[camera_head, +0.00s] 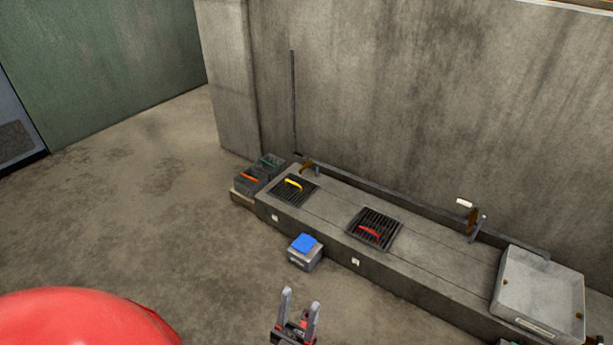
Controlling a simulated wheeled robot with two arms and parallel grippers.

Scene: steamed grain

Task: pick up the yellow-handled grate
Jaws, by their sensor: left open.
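The yellow-handled grate (303,189) is a dark square grate with a curved yellow handle (293,184). It lies at the left end of the top of a long, low concrete bench (330,203). My left gripper (300,297) shows at the bottom of the view with its two fingers apart and nothing between them. It is in front of the bench, well apart from the grate. My right gripper does not show.
A red-handled grate (391,235) lies farther right on the bench. A box with a blue top (304,254) stands on the floor before it. Dark orange- and green-handled items (254,180) sit at the left end. A grey lidded box (541,285) is at right.

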